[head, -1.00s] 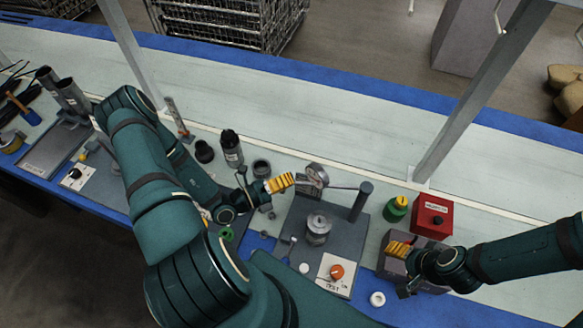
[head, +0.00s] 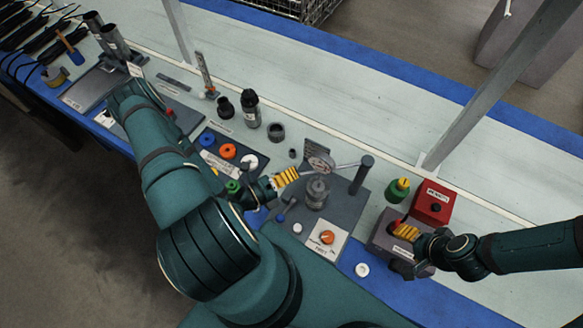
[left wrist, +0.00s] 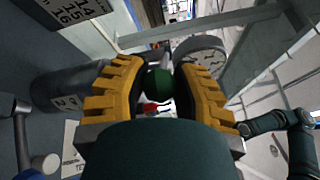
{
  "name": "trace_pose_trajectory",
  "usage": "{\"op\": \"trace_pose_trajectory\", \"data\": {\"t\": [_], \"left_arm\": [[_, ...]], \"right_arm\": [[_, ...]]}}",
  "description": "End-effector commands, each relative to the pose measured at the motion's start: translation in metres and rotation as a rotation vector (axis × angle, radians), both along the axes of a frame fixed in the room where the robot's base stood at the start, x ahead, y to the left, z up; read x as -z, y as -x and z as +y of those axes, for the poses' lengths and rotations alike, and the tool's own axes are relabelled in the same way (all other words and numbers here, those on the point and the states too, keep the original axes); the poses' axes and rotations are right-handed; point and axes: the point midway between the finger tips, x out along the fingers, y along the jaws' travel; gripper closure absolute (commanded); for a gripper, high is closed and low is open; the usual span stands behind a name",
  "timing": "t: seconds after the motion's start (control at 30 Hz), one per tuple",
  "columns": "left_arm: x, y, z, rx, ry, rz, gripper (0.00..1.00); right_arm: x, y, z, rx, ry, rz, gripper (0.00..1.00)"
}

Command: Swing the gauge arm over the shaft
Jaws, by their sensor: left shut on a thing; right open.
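The round gauge (head: 320,162) sits on a thin arm (head: 346,165) reaching left from a dark post (head: 361,176). The silvery shaft (head: 317,190) stands just below the gauge in the head view, on the grey plate (head: 340,205). My left gripper (head: 297,173) is at the gauge's left side, shut on the gauge arm; the exact grip is hard to see. In the left wrist view, a dark green round piece (left wrist: 159,83) shows between the yellow fingers, and the gauge dial (left wrist: 203,48) lies behind the right one. My right gripper (head: 401,229) is open at a grey box (head: 383,238).
Black cylinders (head: 251,110) stand behind left. The pale bench behind is clear.

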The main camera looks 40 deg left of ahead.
Motion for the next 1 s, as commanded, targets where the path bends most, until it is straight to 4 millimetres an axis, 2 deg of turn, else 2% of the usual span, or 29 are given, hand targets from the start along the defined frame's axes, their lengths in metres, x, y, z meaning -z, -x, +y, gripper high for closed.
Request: {"op": "trace_pose_trajectory", "data": {"t": [0.3,0.8,0.83,0.9,1.0], "left_arm": [[0.004,0.012,-0.009,0.004,-0.004,0.011,1.00],[0.004,0.014,-0.013,0.009,-0.001,0.013,1.00],[0.004,0.014,-0.013,0.010,-0.001,0.013,0.61],[0.003,0.014,-0.013,0.010,0.000,0.011,0.38],[0.002,0.013,-0.013,0.009,0.000,0.008,0.38]], "right_arm": [[-0.002,0.000,0.000,0.000,-0.001,0.000,0.38],[-0.003,0.000,0.000,0.000,0.000,0.000,0.38],[-0.003,0.000,0.000,0.000,0.000,0.000,0.38],[-0.003,0.000,0.000,0.000,0.000,0.000,0.38],[-0.003,0.000,0.000,0.000,0.000,0.000,0.38]]}}
